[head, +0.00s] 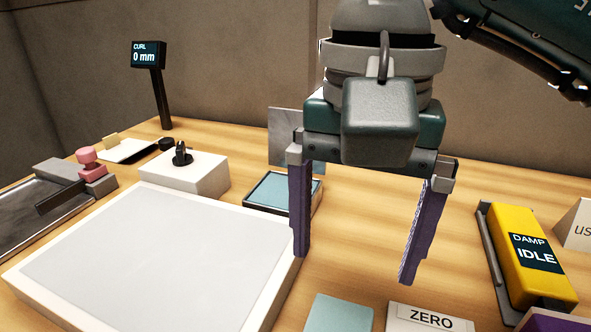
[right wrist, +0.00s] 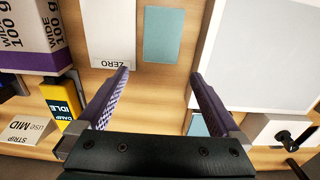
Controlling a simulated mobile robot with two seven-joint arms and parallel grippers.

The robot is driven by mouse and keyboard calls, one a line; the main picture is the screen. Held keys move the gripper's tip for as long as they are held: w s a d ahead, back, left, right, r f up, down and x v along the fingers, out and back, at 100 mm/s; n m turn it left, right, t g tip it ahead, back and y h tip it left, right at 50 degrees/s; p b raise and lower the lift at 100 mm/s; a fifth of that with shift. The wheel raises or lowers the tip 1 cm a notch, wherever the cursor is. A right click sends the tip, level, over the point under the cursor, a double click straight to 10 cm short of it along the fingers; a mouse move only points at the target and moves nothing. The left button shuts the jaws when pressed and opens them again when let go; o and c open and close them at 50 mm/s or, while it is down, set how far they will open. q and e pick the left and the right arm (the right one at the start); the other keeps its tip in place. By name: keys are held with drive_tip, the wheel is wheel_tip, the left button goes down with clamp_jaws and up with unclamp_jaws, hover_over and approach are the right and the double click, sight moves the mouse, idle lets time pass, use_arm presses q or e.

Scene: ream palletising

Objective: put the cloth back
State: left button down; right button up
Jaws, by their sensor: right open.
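My right gripper (head: 353,268) points down over the table with its purple fingers wide apart and nothing between them. It also shows open in the right wrist view (right wrist: 160,73). A flat light-teal square (head: 338,313), which looks like cloth, lies on the table in front of the fingers, partly cut off by the lower edge; the right wrist view shows it whole (right wrist: 172,35). A shallow dark tray (head: 284,211) behind the left finger has a similar teal surface (head: 275,189) inside. I cannot tell whether that is cloth or lining. My left gripper is not in view.
A large white board (head: 150,260) fills the left front. A white block with a black knob (head: 183,175) stands behind it. A ZERO card (head: 430,319) lies right of the teal square. A yellow DAMP IDLE device (head: 528,255) stands at right. Bare wood lies between the fingers.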

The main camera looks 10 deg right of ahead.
use_arm(q)
drive_tip(key=shift+a, duration=0.1)
use_arm(e)
wheel_tip(320, 180, up, 5)
drive_tip(key=shift+f, duration=0.15)
idle(0.8)
idle(0.4)
